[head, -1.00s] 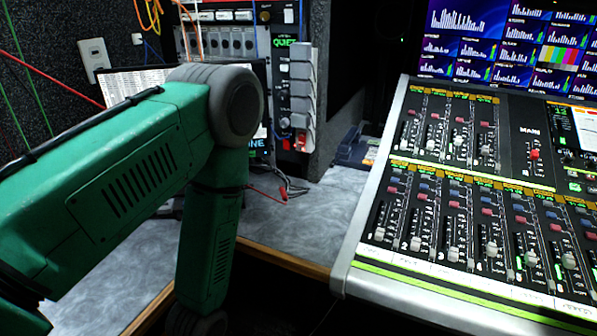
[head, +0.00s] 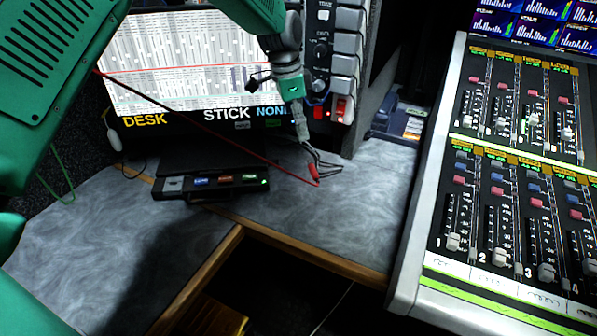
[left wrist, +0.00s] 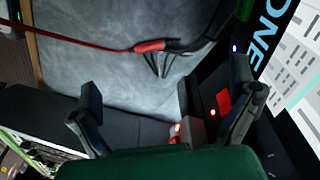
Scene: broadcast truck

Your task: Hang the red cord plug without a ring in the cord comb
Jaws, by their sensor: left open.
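A thin red cord runs from the left to a red plug (head: 313,173) beside the base of the rack. It also shows in the left wrist view (left wrist: 150,46), where I make out no ring on it. Dark curved prongs, which look like the cord comb (head: 328,161), are right at the plug; I cannot tell whether they touch. In the left wrist view they fan out just below and right of it (left wrist: 172,60). My left gripper (head: 290,96) is above the plug, close to the rack. Its two fingers are spread and empty in the left wrist view (left wrist: 165,108). My right gripper is out of view.
A monitor (head: 190,62) stands behind a small button box (head: 212,184). The rack's switches (head: 342,108) are close to my left gripper. The mixing console (head: 410,250) fills the right. The grey desktop (head: 330,220) is mostly clear in front, with a wooden edge.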

